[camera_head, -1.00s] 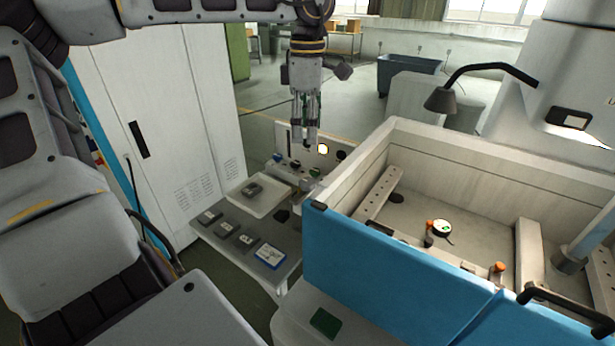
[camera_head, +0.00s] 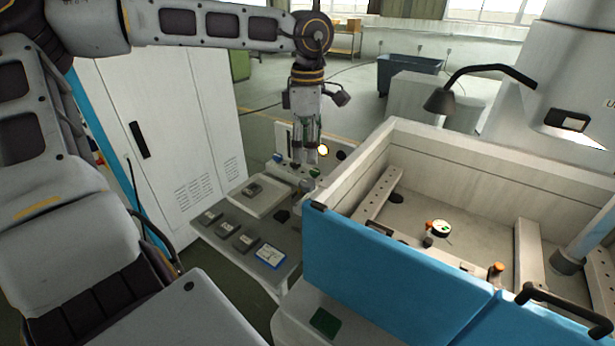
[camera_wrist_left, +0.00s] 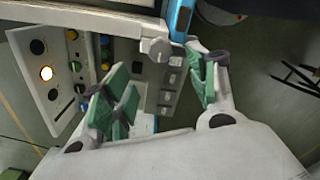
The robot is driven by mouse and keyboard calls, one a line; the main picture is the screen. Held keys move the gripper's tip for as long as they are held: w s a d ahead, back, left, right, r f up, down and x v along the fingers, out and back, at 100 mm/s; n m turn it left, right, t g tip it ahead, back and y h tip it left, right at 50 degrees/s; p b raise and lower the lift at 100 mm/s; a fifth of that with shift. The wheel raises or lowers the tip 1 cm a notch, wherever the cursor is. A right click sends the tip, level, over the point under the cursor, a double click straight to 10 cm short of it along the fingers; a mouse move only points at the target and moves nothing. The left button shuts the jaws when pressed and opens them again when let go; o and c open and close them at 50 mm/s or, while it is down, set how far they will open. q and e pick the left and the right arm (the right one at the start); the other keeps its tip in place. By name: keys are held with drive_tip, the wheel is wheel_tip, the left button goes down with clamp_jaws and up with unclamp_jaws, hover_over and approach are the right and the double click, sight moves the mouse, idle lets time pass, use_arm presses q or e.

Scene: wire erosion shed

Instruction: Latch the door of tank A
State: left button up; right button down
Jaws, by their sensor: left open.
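The tank's blue door (camera_head: 400,275) stands upright along the near side of the pale tank (camera_head: 450,150). A small dark fitting (camera_head: 318,206) sits at the door's top left corner. A dark bar handle (camera_head: 565,305) is at the right. My left gripper (camera_head: 312,160) points down behind the tank's left corner, open and empty. In the left wrist view its green-padded fingers (camera_wrist_left: 165,78) are apart. A grey knob (camera_wrist_left: 157,49) lies just beyond them, beside a blue edge (camera_wrist_left: 181,18); I cannot tell whether it is the latch. My right gripper is out of view.
A control panel (camera_wrist_left: 40,75) with a lit button is close to the left gripper. A grey shelf (camera_head: 285,270) with several small blocks and a tray (camera_head: 262,203) is left of the tank. A white cabinet (camera_head: 180,120) stands further left. A lamp (camera_head: 440,100) overhangs the tank.

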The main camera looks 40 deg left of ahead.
sight(307, 182)
use_arm(q)
drive_tip(key=shift+f+p, duration=0.65)
drive_tip(key=shift+f, duration=4)
drive_tip(key=c, duration=1)
